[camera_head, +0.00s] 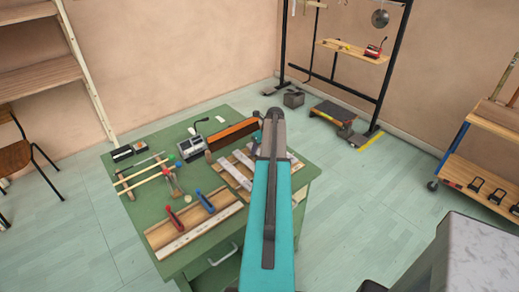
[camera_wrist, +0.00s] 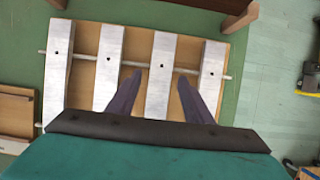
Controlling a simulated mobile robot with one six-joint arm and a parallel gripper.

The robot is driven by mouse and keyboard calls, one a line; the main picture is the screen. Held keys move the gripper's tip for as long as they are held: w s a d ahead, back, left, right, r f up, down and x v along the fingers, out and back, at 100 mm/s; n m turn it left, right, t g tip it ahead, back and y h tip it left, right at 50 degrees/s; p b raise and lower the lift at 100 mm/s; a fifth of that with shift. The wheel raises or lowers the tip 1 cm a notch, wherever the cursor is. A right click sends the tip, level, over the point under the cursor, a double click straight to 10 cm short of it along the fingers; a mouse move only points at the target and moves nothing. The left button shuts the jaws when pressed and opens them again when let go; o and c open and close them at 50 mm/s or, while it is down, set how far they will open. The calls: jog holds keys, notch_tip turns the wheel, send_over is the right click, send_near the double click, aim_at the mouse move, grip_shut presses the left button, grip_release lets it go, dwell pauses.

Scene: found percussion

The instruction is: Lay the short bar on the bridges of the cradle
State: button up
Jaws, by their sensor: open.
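Several silver metal bars with dark holes lie side by side across a wooden board (camera_wrist: 236,50) in the wrist view. Thin rods run crosswise beneath them. In the head view this board (camera_head: 222,178) is partly behind my arm. My gripper (camera_wrist: 160,77) is open and empty. Its two dark fingers lie on either side of the third bar from the left (camera_wrist: 161,65), as seen from above. I cannot tell whether they touch it. I cannot tell for certain which bar is the short one, or whether the board with rods is the cradle.
The green bench (camera_head: 225,122) also holds a clamp board (camera_head: 165,235) with red and blue clamps, a wooden frame (camera_head: 125,187) with coloured-headed sticks, a grey device (camera_head: 190,150) and an orange-brown long block (camera_head: 233,134). Clear floor lies right of the bench.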

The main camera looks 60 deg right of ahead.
jog(key=b+v, duration=0.4)
jog(key=v, duration=1)
jog(key=shift+a, duration=0.25)
jog(key=shift+f, duration=0.15)
jog(key=shift+s, duration=0.1)
dwell(0.6)
